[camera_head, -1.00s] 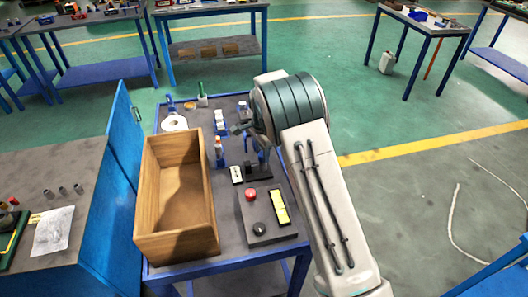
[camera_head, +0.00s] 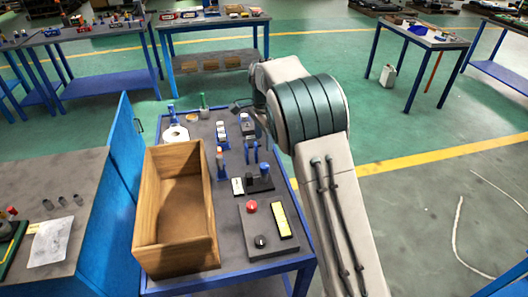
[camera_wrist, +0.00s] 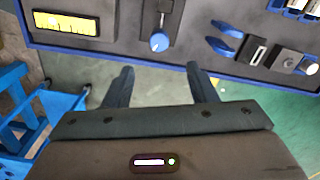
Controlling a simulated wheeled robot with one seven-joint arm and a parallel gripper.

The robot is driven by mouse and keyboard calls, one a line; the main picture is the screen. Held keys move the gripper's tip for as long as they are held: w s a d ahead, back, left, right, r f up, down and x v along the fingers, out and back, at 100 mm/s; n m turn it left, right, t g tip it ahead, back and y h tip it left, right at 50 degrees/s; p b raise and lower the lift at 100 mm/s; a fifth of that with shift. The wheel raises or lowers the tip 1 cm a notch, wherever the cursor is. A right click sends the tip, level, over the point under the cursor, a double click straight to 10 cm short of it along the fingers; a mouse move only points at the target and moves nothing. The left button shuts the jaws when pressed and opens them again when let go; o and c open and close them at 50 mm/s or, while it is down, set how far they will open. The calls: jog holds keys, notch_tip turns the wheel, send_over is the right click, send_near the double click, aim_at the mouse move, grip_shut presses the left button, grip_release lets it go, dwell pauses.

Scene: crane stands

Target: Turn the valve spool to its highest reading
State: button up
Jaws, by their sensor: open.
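The valve spool is most likely the blue knob (camera_wrist: 159,42) on a dark stand in the wrist view. In the head view its blue cylinder (camera_head: 264,169) stands upright on a black base near the table's right edge. No reading can be made out. My gripper (camera_wrist: 161,78) is open and empty, its two dark fingers apart. In the wrist view the knob is beyond the fingertips, roughly in line with the gap and not touching. In the head view my arm hides most of the gripper.
A wooden box (camera_head: 148,205) takes up the table's left side. A panel with red and black knobs and a yellow display (camera_head: 284,220) lies in front of the spool. Blue clips (camera_wrist: 222,38) and a small block (camera_wrist: 258,56) stand close by.

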notch_tip(320, 180, up, 2)
jog(key=shift+r, duration=0.2)
dwell(0.3)
jog(key=s+d+r+n+t, duration=0.1)
jog(key=s+d+r+n, duration=0.1)
jog(key=s+d+r, duration=0.35)
jog(key=s+d+r+n, duration=0.3)
jog(key=s+d, duration=0.3)
jog(key=s, duration=0.2)
jog(key=s+d+f+n+t, duration=0.1)
jog(key=s+d+n, duration=0.2)
jog(key=s, duration=0.7)
jog(key=s+d+f+n+t, duration=0.1)
jog(key=s+d+f+n, duration=0.1)
jog(key=s, duration=0.8)
jog(key=shift+s+d+f+n, duration=0.25)
jog(key=shift+s+d+n, duration=0.15)
jog(key=shift+d+n, duration=0.45)
